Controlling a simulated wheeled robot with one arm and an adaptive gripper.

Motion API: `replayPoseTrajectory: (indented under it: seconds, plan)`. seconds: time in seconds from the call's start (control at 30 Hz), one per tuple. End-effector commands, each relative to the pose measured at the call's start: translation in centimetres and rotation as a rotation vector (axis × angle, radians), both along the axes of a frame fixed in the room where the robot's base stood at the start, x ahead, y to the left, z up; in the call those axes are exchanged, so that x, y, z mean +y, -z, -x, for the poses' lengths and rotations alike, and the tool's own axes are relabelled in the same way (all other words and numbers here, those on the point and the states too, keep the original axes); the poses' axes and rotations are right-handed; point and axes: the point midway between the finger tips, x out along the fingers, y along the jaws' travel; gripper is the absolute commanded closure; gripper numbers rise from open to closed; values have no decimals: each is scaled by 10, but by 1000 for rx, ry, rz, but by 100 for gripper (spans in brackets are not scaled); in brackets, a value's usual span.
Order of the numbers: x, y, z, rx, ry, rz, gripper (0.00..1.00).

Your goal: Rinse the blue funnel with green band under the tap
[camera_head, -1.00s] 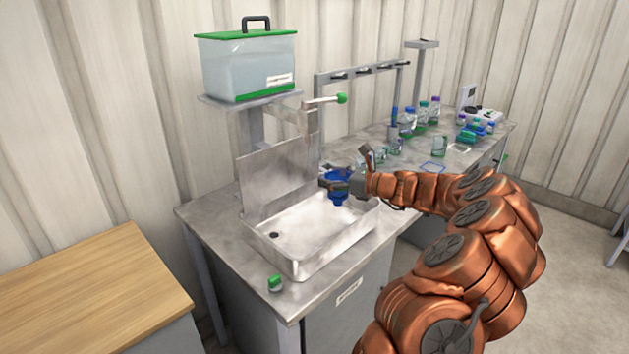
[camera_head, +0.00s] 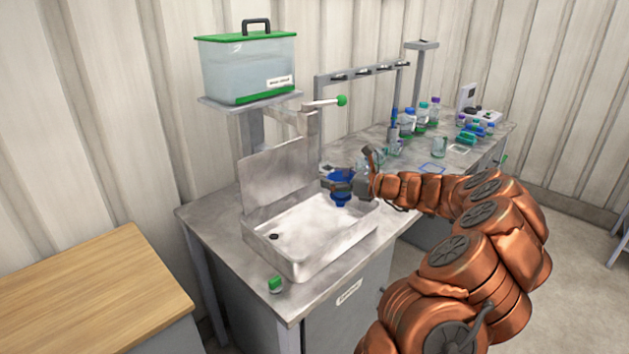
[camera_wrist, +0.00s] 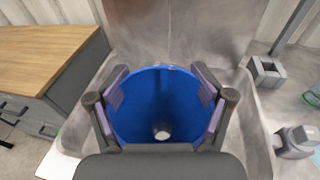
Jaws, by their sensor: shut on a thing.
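The blue funnel (camera_head: 340,199) is upright above the right end of the steel sink basin (camera_head: 290,264). My gripper (camera_head: 338,185) is shut on it and holds it near its wide top. In the wrist view the funnel (camera_wrist: 160,115) shows from above, its mouth open and its hole visible, with the gripper pads (camera_wrist: 163,100) on both sides of it. No green band can be made out on the funnel. The tap lever (camera_head: 322,102) with a green knob sits above the back of the sink. No running water shows.
A water tank (camera_head: 246,70) with a green lid stands on a shelf behind the sink. A grey splash plate (camera_head: 277,176) rises along the basin's back.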

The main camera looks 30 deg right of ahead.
Motion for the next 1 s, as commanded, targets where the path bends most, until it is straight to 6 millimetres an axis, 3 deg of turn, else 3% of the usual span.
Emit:
replayPoseTrajectory:
  seconds: [0.5,1.0]
  plan:
    - [-8,-30,32,-1,1,0,63]
    - [-9,-33,39,0,-1,0,63]
